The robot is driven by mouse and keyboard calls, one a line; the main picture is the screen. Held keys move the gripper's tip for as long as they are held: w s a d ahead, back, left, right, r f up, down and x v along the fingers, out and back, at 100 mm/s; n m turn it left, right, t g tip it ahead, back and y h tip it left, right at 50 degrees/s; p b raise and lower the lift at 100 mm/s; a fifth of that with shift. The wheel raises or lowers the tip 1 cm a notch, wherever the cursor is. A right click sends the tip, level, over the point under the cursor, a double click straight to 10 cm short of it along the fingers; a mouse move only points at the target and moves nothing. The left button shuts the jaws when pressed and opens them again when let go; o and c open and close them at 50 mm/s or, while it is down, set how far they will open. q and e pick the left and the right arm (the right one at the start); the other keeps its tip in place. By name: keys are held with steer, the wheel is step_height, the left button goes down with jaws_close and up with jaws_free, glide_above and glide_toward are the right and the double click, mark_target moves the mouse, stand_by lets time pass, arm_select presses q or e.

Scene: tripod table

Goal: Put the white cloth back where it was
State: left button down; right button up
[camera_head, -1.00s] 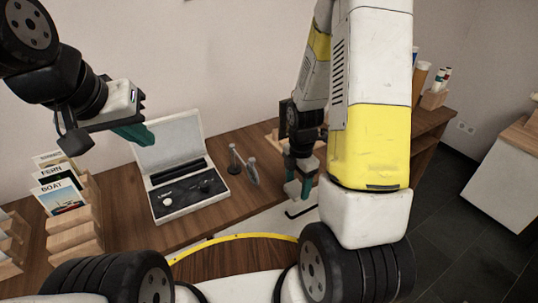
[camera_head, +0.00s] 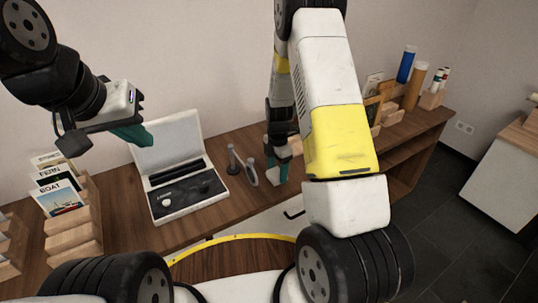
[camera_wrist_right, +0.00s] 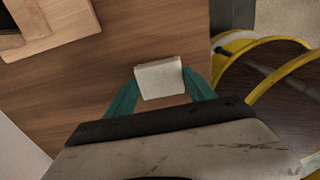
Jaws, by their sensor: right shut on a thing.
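The white cloth (camera_wrist_right: 160,78) is a small folded square pad between the teal fingers of my right gripper (camera_wrist_right: 160,92) in the right wrist view. In the head view my right gripper (camera_head: 278,168) points down over the wooden table (camera_head: 215,222), right of the open case. A pale bit of the cloth (camera_head: 273,178) shows at its fingertips. I cannot tell whether the cloth touches the table. My left gripper (camera_head: 130,132) hangs in the air at the left, above the case's left edge; whether its fingers are apart is unclear.
The open white case (camera_head: 165,215) with dark foam holds several parts. A wooden rack with cards (camera_head: 75,235) is at the left. Blue (camera_head: 405,65) and orange (camera_head: 415,85) tubes stand at the far right.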

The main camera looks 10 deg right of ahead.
steer(key=o, duration=1.2)
step_height(320, 180, up, 12)
step_height(320, 180, up, 10)
steer(key=m+t, duration=0.2)
steer(key=m, duration=0.3)
glide_above(277, 173)
steer(key=s, duration=0.4)
steer(key=s+r+m+t, duration=0.1)
steer(key=s+r+m, duration=0.3)
steer(key=s+m, duration=0.1)
steer(key=s+a+r+m+t+y, duration=0.1)
steer(key=s+r+m, duration=0.3)
steer(key=s+m, duration=0.2)
steer(key=s+a+r+m+t+y, duration=0.1)
steer(key=s+r+m+t, duration=0.1)
steer(key=s+r+m, duration=0.3)
steer(key=shift+s+a, duration=0.2)
steer(key=shift+s, duration=1.95)
